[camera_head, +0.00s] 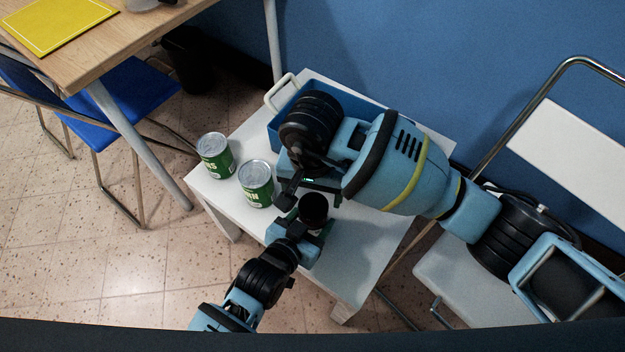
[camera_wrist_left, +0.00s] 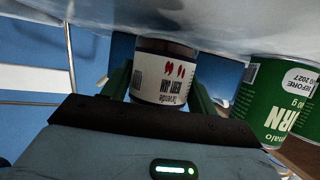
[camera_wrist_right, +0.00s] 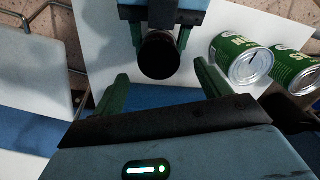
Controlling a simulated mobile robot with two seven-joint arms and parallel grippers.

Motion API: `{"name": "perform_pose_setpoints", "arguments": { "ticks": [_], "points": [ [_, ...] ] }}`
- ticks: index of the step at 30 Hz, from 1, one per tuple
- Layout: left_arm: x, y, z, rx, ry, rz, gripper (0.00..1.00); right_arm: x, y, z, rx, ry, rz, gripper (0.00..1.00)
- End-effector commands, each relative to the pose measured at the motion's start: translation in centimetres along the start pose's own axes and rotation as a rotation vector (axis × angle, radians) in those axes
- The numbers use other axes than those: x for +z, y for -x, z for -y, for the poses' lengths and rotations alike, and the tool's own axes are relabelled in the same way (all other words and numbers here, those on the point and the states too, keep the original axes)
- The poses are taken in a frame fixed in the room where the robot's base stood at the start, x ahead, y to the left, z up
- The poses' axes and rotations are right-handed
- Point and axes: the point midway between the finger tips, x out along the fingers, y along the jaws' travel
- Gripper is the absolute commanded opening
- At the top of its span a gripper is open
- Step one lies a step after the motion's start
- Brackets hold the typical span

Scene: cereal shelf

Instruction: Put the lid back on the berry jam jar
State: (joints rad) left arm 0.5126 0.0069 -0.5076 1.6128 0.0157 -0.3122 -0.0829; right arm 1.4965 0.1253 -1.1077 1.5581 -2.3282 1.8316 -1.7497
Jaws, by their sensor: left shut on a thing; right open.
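The berry jam jar (camera_head: 314,208) stands upright on or just above the white table; its label shows upside down in the left wrist view (camera_wrist_left: 163,78). My left gripper (camera_head: 311,226) is shut around the jar's sides. My right gripper (camera_head: 312,192) is open and empty, close to the jar. In the right wrist view the jar's dark round top (camera_wrist_right: 159,57) lies beyond and between the open fingers. I cannot tell whether that top is a lid or the dark opening. No separate lid is visible; my right arm hides part of the table.
Two green cans (camera_head: 215,156) (camera_head: 256,183) stand on the white table (camera_head: 226,195) left of the jar. A blue tray (camera_head: 285,117) with a cream handle lies behind, partly hidden by my right arm. A white chair (camera_head: 570,150) stands at right.

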Motion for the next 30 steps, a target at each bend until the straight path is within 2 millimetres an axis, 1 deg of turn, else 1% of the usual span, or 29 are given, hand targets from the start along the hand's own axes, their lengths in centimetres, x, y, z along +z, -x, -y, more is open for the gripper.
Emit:
{"name": "perform_pose_setpoints", "arguments": {
  "ticks": [1, 3, 9, 13, 20, 21, 30],
  "points": [
    [-0.2, 0.0, 0.0, 0.000, 0.000, -0.004, 0.00, 0.1, -0.8, 0.0, 0.001, -0.001, 0.004, 0.76],
    [-0.2, 0.0, 0.0, 0.000, 0.000, -0.004, 0.00, 0.1, -1.7, 0.0, 0.001, 0.000, 0.003, 0.76],
    [-0.2, 0.0, 0.0, 0.000, 0.000, -0.004, 0.00, 0.1, -3.5, 0.1, -0.001, 0.001, 0.002, 0.76],
    [-0.2, 0.0, 0.0, 0.000, 0.000, -0.004, 0.00, 0.0, -3.9, 0.1, -0.001, 0.001, 0.000, 0.76],
    [-0.2, 0.0, 0.0, 0.000, 0.000, -0.004, 0.00, 0.0, -3.9, 0.0, -0.001, 0.001, -0.001, 0.76],
    [-0.2, 0.0, 0.0, 0.000, 0.000, -0.004, 0.00, 0.0, -3.9, 0.0, -0.001, 0.001, -0.001, 0.75],
    [-0.2, 0.0, 0.0, 0.000, 0.000, -0.004, 0.00, 0.0, -3.9, 0.1, -0.002, 0.001, 0.000, 0.36]
  ]
}}
